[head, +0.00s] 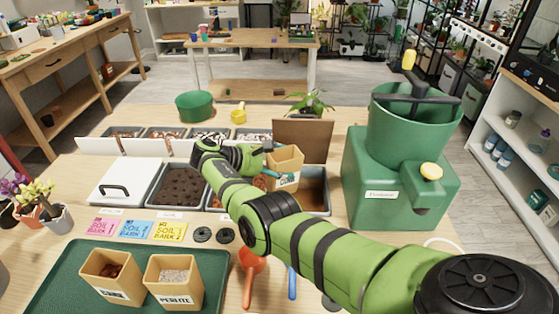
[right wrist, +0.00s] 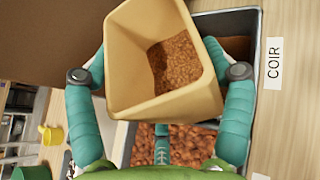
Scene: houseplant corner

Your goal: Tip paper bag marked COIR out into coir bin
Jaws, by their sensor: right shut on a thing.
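The tan paper bag marked COIR (head: 286,162) is held by my right gripper (head: 270,160) above the bins, slightly tilted. In the right wrist view the bag (right wrist: 125,60) has brown coir inside. My right gripper's teal fingers (right wrist: 160,75) are shut on opposite sides of it. The coir bin (head: 326,203) is the grey bin at the right end of the front row, partly hidden by the bag and my arm. Its rim also shows behind the bag in the right wrist view (right wrist: 254,22), beside a COIR label. My left gripper is not in view.
Left of the coir bin stand a bark bin (right wrist: 185,140), a dark soil bin (head: 180,188) and a white-lidded bin (head: 125,180). A brown panel (head: 303,140) stands behind the coir bin. A green machine (head: 365,180) is to the right. A green tray (head: 75,262) holds two other bags.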

